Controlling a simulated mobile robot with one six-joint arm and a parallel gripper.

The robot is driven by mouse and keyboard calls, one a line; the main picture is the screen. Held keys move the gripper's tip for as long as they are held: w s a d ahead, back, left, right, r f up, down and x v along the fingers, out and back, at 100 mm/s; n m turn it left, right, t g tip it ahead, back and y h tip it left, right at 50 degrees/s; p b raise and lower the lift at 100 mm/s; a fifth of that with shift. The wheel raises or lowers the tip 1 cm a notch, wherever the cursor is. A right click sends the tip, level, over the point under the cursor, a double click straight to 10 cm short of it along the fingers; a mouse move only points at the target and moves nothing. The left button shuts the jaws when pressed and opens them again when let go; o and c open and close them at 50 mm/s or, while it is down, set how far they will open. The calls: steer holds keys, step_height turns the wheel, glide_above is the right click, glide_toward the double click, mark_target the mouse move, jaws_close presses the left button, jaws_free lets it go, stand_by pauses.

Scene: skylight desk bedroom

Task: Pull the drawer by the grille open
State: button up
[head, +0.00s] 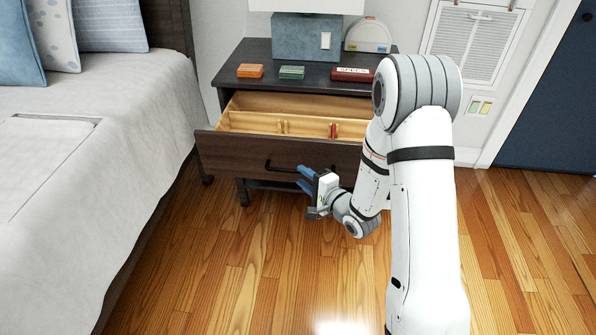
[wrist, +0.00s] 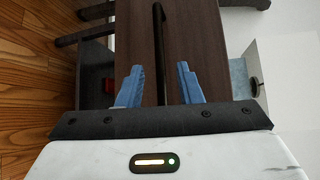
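The dark wooden drawer (head: 225,149) of the nightstand by the grille (head: 468,45) is pulled out, showing its pale wood interior with dividers and a small red item. Its black bar handle (head: 284,167) is on the front face. My gripper (head: 305,179) is at the right part of the handle, its blue fingers spread. In the wrist view, the drawer front (wrist: 200,35) fills the middle. The handle (wrist: 159,50) runs between the two open fingers (wrist: 160,85), with a gap on each side. Neither finger visibly touches it.
The nightstand top (head: 312,76) bears an orange box (head: 250,71), a green box (head: 291,72), a dark red book (head: 352,74) and a blue-grey lamp base (head: 302,40). A bed (head: 90,150) stands close on the left. Wooden floor (head: 240,270) is clear in front.

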steer(key=shift+v, duration=1.75)
steer(key=s+d+r+n+g+h+p, duration=0.1)
steer(key=d+r+n+h+p, duration=0.2)
steer(key=d+r+h+p, duration=0.65)
steer(key=s+d+r+n+g+h+p, duration=0.1)
steer(key=d+r+n+p, duration=0.4)
steer(key=r, duration=0.9)
steer(key=s+d+r+n+g+p, duration=0.2)
steer(key=s+r+g+p, duration=0.5)
steer(key=s+r, duration=1.1)
steer(key=s+h+p, duration=0.1)
steer(key=s+p, duration=0.2)
steer(key=p, duration=0.1)
steer(key=shift+s+r+n+p, duration=0.25)
steer(key=shift+r+n+p, duration=0.05)
steer(key=shift+r+n, duration=0.1)
